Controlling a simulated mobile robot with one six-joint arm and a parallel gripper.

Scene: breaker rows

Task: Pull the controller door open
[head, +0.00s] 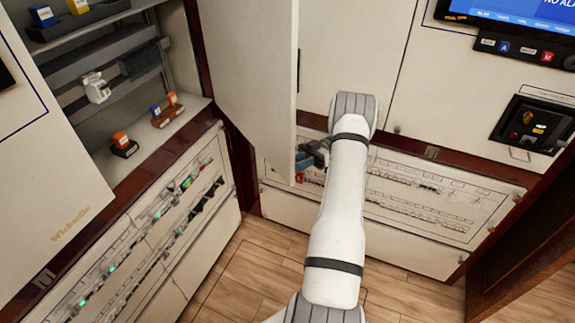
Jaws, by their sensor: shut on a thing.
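The controller door (250,75) is a tall cream panel at the upper middle. It stands out at an angle from the cabinet front, with its free edge toward me. My gripper (311,158) is at the lower part of that free edge, just right of it, and is shut. The exact part of the door that it grips is hidden by the gripper and the door edge. Small blue and red parts show beside the jaws. My white arm reaches up from the bottom of the view and covers some of the panel behind.
An open shelf (165,140) with small coloured modules is at left. A screen (515,12) is at top right, a brown wooden edge (530,235) at right. Floor (245,280) is clear.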

